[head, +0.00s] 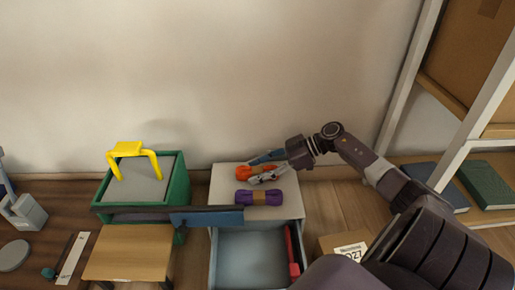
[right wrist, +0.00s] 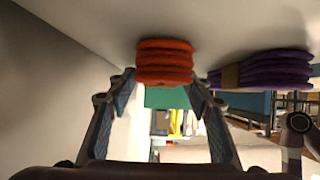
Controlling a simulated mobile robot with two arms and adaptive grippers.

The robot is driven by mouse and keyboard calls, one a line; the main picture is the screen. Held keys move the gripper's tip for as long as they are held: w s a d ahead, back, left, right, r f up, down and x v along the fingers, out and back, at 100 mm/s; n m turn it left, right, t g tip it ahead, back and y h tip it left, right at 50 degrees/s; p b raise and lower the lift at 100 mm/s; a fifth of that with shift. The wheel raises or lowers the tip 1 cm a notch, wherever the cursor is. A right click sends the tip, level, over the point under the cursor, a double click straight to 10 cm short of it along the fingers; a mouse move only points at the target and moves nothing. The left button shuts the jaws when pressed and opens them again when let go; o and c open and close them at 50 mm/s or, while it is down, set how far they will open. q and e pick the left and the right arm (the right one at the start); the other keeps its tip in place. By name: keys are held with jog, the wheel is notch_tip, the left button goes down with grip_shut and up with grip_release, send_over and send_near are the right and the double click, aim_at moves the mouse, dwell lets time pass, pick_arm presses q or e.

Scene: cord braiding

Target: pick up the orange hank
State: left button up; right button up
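The orange hank (head: 250,174) lies on the white top of the drawer cabinet (head: 226,199), near its back. In the right wrist view, the orange hank (right wrist: 165,62) shows as a stack of folded cord. My right gripper (head: 256,170) reaches in from the right, low over the cabinet top. Its fingers are spread, one on each side of the hank. In the wrist view the fingertips (right wrist: 163,78) are close to the hank's two sides, and I cannot tell whether they touch it. My left gripper is not in view.
A purple hank (head: 259,198) with a tan band lies in front of the orange one. Below, an open drawer (head: 250,252) holds a red item (head: 292,250). A green bin (head: 181,190) with a yellow handle (head: 130,152) stands left. The wall is close behind.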

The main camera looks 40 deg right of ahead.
grip_shut()
